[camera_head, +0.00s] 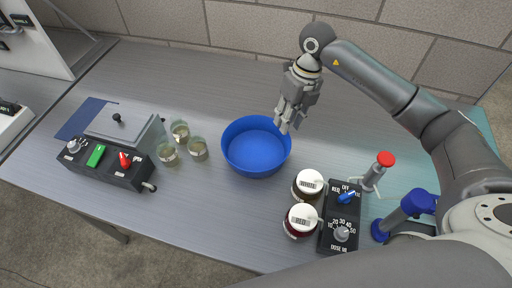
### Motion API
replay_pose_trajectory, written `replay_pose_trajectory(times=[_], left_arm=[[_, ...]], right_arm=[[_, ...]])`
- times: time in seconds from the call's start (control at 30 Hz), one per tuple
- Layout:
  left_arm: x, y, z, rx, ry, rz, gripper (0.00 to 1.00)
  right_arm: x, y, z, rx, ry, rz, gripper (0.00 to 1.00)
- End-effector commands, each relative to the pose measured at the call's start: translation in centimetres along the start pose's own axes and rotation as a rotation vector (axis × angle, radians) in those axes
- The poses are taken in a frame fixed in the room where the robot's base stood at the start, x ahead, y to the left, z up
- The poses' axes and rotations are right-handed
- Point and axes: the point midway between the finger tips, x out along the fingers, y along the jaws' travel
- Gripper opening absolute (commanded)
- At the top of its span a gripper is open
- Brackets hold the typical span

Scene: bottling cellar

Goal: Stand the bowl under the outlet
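A round blue bowl (256,147) stands upright on the grey metal bench, near its middle, and looks empty. My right gripper (288,127) points down at the bowl's far right rim. Its fingertips overlap the rim in the picture; whether they grip it or are only beside it I cannot tell. A short metal spout (149,187) sticks out low at the right front corner of the dark control box (100,165) on the left; it looks like an outlet. The bowl is well to the right of this spout. My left gripper is not in view.
Several small glass jars (198,149) stand between the box and the bowl. Two white-lidded jars (301,219) stand beside a black dosing panel (342,218) at the right. A red-topped fitting (385,160) and a blue one (418,202) are farther right. The bench's back is clear.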

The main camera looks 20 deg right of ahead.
Motion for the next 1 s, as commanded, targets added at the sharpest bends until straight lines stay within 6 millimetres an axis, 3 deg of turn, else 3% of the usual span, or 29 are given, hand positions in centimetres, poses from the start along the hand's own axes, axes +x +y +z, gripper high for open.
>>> replay_pose_trajectory(times=[0.17,0.43,0.73,1.0], left_arm=[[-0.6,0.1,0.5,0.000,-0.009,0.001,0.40],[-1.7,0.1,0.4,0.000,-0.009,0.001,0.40],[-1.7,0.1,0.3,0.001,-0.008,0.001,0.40],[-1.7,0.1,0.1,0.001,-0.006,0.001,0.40]], right_arm=[[1.3,0.1,0.2,0.001,0.002,0.001,0.30],[5.1,0.1,0.7,0.001,0.002,0.001,0.30],[5.8,0.0,0.7,0.000,0.000,-0.001,0.30],[5.7,0.0,0.7,0.000,0.000,-0.001,0.00]])
